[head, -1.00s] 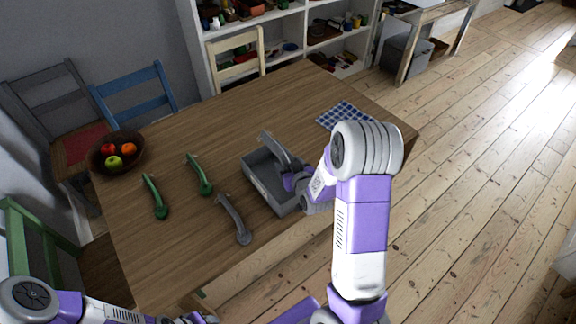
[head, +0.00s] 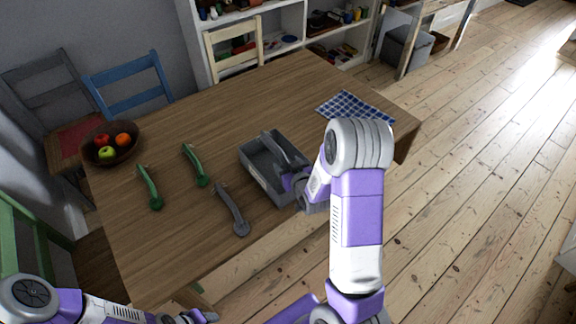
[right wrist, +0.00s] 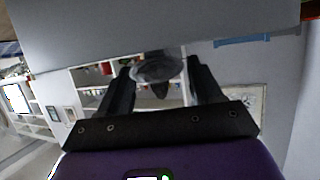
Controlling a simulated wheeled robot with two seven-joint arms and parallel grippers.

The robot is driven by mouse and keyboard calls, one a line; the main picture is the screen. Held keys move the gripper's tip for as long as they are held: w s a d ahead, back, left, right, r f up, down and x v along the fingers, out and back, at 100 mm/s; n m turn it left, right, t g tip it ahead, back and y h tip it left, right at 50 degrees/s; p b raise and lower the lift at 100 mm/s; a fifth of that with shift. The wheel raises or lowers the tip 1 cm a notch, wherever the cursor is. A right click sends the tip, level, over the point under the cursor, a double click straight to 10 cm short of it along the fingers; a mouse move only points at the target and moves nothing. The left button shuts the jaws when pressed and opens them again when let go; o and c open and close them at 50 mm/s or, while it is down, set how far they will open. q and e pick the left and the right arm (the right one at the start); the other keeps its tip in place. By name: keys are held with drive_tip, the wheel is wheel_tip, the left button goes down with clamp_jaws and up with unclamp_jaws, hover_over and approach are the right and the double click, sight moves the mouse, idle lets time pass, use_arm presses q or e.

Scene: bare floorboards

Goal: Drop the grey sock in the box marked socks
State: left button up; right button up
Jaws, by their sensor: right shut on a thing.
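A grey box (head: 248,170) with an open top stands on the wooden table; no marking on it can be read. My right gripper (head: 291,177) is shut on a long grey sock (head: 277,147), which slants over the box opening. Whether the sock touches the box is unclear. In the right wrist view, a rounded grey end of it (right wrist: 157,69) shows between the fingers of the gripper (right wrist: 160,78). A second grey sock (head: 231,208) lies on the table left of the box. My left gripper (head: 198,317) is partly cut off at the bottom edge.
Two green socks (head: 150,188) (head: 195,166) lie further left on the table. A dark fruit bowl (head: 110,153) is at the table's left end, a blue checked cloth (head: 354,107) at the back right. Chairs (head: 127,88) and a white shelf (head: 290,43) stand beyond.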

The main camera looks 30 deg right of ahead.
drive_tip(key=o, duration=1.1)
drive_tip(key=v, duration=0.7)
drive_tip(key=shift+s+r+p, duration=0.15)
drive_tip(key=shift+s+p, duration=0.1)
drive_tip(key=shift+p, duration=0.1)
drive_tip(key=shift+a, duration=0.15)
